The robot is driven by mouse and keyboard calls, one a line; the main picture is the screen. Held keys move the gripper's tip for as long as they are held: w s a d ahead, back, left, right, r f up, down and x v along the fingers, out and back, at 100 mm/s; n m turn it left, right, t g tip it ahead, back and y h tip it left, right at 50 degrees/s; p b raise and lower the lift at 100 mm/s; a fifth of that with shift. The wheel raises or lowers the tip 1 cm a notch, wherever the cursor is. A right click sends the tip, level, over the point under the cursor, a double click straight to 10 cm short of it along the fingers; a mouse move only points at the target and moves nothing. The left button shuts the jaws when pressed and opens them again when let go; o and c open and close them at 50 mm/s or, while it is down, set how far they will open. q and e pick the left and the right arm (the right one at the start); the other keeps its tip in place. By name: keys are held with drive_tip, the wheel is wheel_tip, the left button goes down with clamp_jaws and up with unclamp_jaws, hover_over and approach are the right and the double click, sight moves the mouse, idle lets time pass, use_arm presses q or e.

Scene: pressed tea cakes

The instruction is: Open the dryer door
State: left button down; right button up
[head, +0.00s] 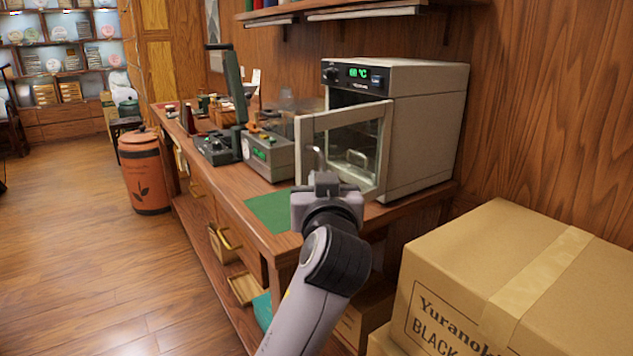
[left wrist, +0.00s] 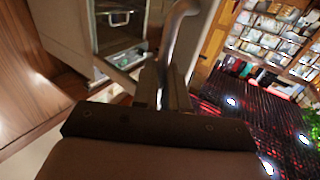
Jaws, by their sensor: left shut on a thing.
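The dryer (head: 430,130) is a beige box oven on the wooden bench, with a dark control panel and a green temperature readout. Its framed glass door (head: 388,150) stands partly open, swung out from the front, and the inside shows through the glass. My left gripper (head: 326,178) is at the door's free-edge side, shut on the metal door handle (head: 318,158). In the left wrist view the curved handle (left wrist: 178,35) rises from between the fingers of my left gripper (left wrist: 163,88). The handle's lower part is hidden by the gripper. My right gripper is not in view.
A grey device with a green display (head: 268,158) and a dark press (head: 228,120) stand left of the door. A green mat (head: 268,210) lies by the bench's front edge. Cardboard boxes (head: 520,280) fill the lower right. The floor (head: 90,270) at left is clear.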

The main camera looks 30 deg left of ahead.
use_arm(q)
drive_tip(key=shift+w+d, duration=0.25)
drive_tip(key=shift+d, duration=0.05)
drive_tip(key=c, duration=1.2)
unclamp_jaws()
drive_tip(key=shift+w, duration=0.15)
drive_tip(key=shift+o, duration=0.2)
drive_tip(key=shift+f, duration=0.15)
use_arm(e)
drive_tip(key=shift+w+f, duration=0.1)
use_arm(q)
drive_tip(key=shift+a, duration=0.15)
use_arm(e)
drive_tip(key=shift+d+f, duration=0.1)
